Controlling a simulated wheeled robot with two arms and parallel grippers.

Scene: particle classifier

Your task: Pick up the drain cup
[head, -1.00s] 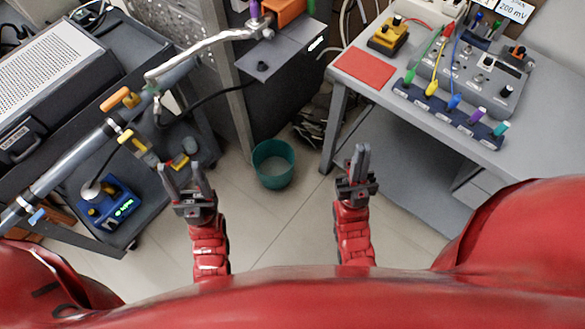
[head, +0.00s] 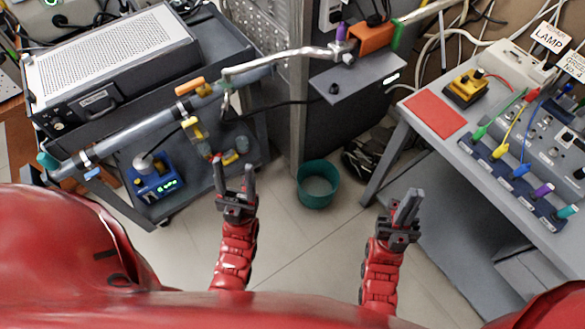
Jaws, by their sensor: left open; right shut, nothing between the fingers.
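The drain cup appears to be the teal, round, open-topped container (head: 304,197) standing upright on the tiled floor, near the middle of the head view. My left gripper (head: 234,175) is open and empty, pointing up the picture, to the left of the cup and apart from it. My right gripper (head: 409,200) is shut with nothing in it, to the right of the cup and apart from it. The cup's rim and near side are in plain view, and neither gripper covers it.
A dark cart (head: 150,208) with a pipe (head: 135,124) and a blue pump-like device (head: 157,181) stands at the left. A grey bench (head: 425,140) with a red mat (head: 435,113) stands at the right. A dark cabinet (head: 345,120) is behind the cup. Floor around the cup is mostly clear.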

